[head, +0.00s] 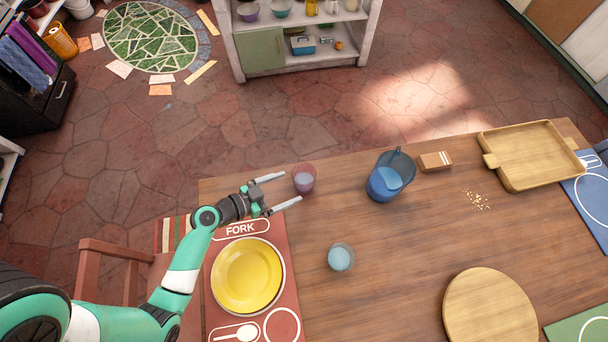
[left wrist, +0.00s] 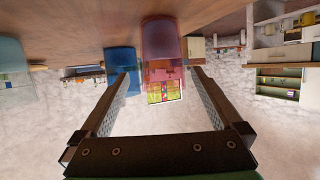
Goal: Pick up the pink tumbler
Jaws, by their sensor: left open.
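The pink tumbler (head: 304,180) stands upright on the wooden table near its far left edge, with something pale inside it. In the left wrist view, which is upside down, the translucent pink tumbler (left wrist: 162,45) shows just beyond the fingertips, in line with the gap between them. My left gripper (head: 285,190) is open and empty, its two fingers pointing right toward the tumbler. In the left wrist view the open fingers of my left gripper (left wrist: 160,78) are on either side of the gap. I cannot tell exactly how close the fingertips are to the tumbler. My right gripper is not in view.
A blue pitcher (head: 388,177) stands right of the tumbler, and a light blue glass (head: 341,257) stands nearer. A yellow plate (head: 248,275) lies on the red placemat (head: 222,313). A wooden tray (head: 530,155) and round board (head: 490,308) are further right. Mid-table is mostly clear.

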